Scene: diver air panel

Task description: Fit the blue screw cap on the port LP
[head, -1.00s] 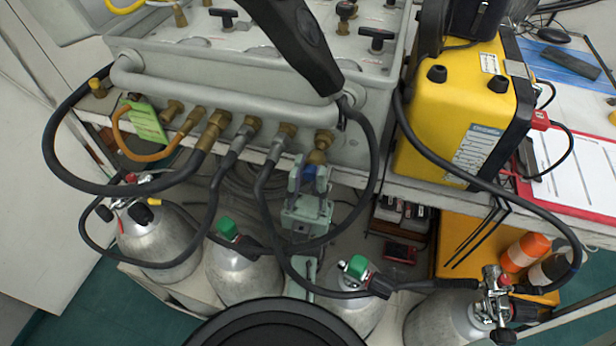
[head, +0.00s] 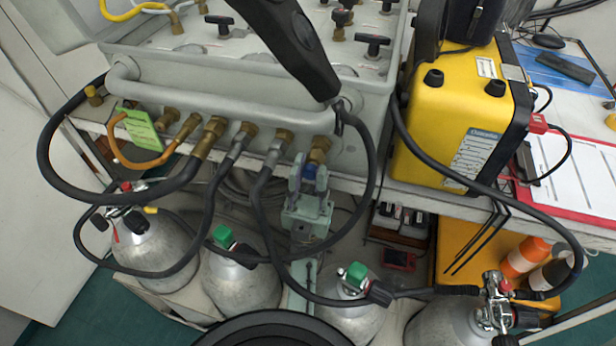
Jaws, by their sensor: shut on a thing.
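My gripper (head: 308,178) is pale green and points up from below at the right end of the row of brass fittings on the grey panel (head: 220,98). It is shut on the blue screw cap (head: 309,173), of which a small part shows between the fingers. The cap sits just under the rightmost brass port (head: 319,149). I cannot tell whether the cap touches the port or is threaded on it. No port label can be read, so I cannot tell which port is LP.
Black hoses (head: 262,200) hang from the neighbouring fittings, and one loops close to the right of my gripper. Several gas cylinders (head: 240,280) stand below. A yellow case (head: 452,120) sits right of the panel. A green tag (head: 141,128) hangs at the left.

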